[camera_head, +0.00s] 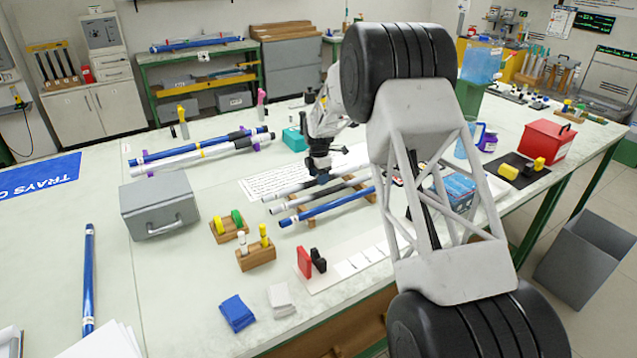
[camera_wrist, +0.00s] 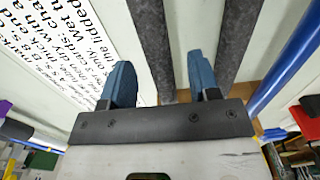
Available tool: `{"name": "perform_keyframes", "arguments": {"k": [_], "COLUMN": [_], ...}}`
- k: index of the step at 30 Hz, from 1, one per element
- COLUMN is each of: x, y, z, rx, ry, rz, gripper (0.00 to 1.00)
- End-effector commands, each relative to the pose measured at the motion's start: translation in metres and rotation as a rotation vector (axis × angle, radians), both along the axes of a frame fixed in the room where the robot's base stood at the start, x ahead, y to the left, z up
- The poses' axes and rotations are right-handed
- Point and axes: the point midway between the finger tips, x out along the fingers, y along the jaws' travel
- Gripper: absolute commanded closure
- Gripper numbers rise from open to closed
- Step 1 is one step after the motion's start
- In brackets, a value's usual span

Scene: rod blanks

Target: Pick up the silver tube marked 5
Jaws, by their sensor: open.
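Two grey tubes and one blue tube lie side by side on a wooden rack (camera_head: 306,211). The far grey tube (camera_head: 285,190) and the middle grey tube (camera_head: 293,206) look silver to dark grey; no number 5 is readable. In the wrist view the far tube (camera_wrist: 152,40) runs between my open blue fingertips, and the middle tube (camera_wrist: 238,40) lies right of the right fingertip. My gripper (camera_head: 321,175) is over the rack and empty; it also shows in the wrist view (camera_wrist: 160,82). I cannot tell its height above the tubes.
The blue tube (camera_head: 325,206) lies at the rack's near side. A printed sheet (camera_head: 262,185) lies beyond the rack. Another bundle of blue and silver tubes (camera_head: 195,151) lies at the back left. A grey box (camera_head: 158,205) and small wooden blocks (camera_head: 256,256) stand to the left.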

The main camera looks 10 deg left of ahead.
Motion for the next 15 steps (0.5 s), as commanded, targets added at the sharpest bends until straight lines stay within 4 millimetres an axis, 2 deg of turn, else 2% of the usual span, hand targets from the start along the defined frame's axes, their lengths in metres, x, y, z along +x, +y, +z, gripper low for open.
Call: {"name": "perform_keyframes", "arguments": {"k": [6, 15], "x": [0.0003, 0.0003], "y": [0.0003, 0.0003], "z": [-0.0133, -0.014], "rx": [0.001, 0.001], "ry": [-0.002, -0.002], "rz": [0.0, 0.0], "gripper": [0.44, 0.44]}}
